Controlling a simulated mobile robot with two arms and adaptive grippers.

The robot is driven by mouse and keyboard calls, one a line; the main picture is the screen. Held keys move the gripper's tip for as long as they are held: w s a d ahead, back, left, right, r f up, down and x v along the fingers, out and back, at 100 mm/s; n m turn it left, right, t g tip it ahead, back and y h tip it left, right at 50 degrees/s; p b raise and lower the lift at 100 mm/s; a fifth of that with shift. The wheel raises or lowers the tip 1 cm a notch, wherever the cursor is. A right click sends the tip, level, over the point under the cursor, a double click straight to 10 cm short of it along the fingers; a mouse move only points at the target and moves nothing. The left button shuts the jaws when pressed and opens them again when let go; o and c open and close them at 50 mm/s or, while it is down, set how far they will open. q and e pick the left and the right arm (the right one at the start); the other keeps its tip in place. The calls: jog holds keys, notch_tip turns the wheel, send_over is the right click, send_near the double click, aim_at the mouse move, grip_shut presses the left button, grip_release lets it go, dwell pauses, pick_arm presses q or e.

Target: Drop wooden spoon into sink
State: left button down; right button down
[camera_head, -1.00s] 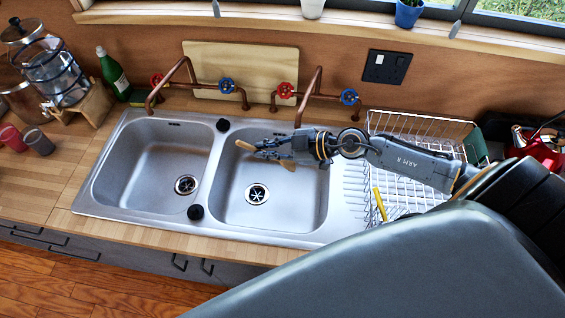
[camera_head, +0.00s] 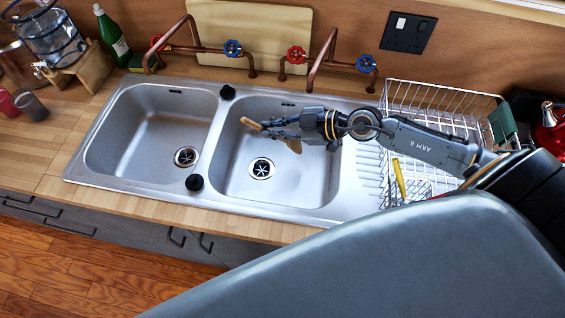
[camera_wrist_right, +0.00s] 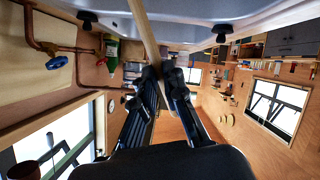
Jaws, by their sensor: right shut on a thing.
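My right gripper (camera_head: 272,128) comes in from the right, over the right basin of the steel sink (camera_head: 262,199). It is shut on the wooden spoon (camera_head: 251,124); one light wooden end sticks out past the fingertips and another part shows just below the fingers. In the right wrist view the spoon's shaft (camera_wrist_right: 145,32) passes between the two closed fingertips (camera_wrist_right: 166,72). The sink has two basins, each with a drain, and both look empty. The spoon is above the right basin; its exact height is hard to tell. My left gripper is not in view.
Copper taps with a blue handle (camera_head: 233,48) and a red handle (camera_head: 296,55) stand behind the basins. A wire dish rack (camera_head: 440,95) with a yellow-handled item (camera_head: 399,178) is at the right. A green bottle (camera_head: 112,36) and cups (camera_head: 31,105) stand at the left.

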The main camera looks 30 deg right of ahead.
jog(key=c, duration=1.3)
grip_release()
jog(key=shift+c, duration=0.2)
jog(key=v, duration=1.2)
